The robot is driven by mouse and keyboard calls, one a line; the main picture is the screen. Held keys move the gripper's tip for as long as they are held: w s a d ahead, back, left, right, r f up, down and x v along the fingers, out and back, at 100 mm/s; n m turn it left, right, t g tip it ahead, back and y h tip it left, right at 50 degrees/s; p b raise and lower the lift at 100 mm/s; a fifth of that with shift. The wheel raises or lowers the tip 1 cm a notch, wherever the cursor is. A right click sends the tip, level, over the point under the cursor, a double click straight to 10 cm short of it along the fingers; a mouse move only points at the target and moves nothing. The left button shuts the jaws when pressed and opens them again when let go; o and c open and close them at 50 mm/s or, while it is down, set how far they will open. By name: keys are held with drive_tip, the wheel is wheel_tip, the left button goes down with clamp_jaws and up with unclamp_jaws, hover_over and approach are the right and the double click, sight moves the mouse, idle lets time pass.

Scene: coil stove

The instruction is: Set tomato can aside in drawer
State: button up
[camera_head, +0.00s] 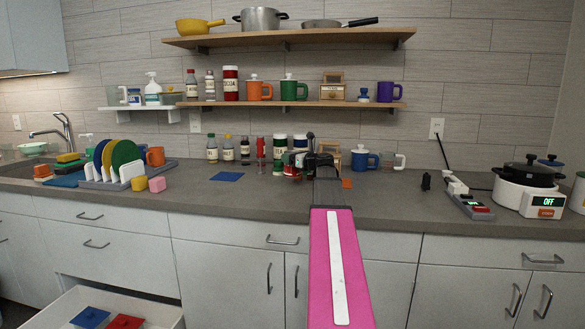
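My gripper (307,160) is above the counter near its back middle, at the far end of my pink arm. A small red and white object (291,170), perhaps the tomato can, shows right at its fingers. It overlaps the jars behind, and I cannot tell whether the fingers are shut on it. An open drawer (75,298) is low at the left, pulled out below the counter. A blue flat item (90,317) and a red flat item (125,322) lie in it. The drawer's front is cut off by the picture edge.
The counter (225,202) is mostly clear in front. A dish rack (110,178) is on the left. Shelves hang above.

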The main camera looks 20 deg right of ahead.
sight(292, 172)
drive_tip(key=shift+f, duration=2)
drive_tip(key=shift+f, duration=0.1)
drive_tip(key=o, duration=1.2)
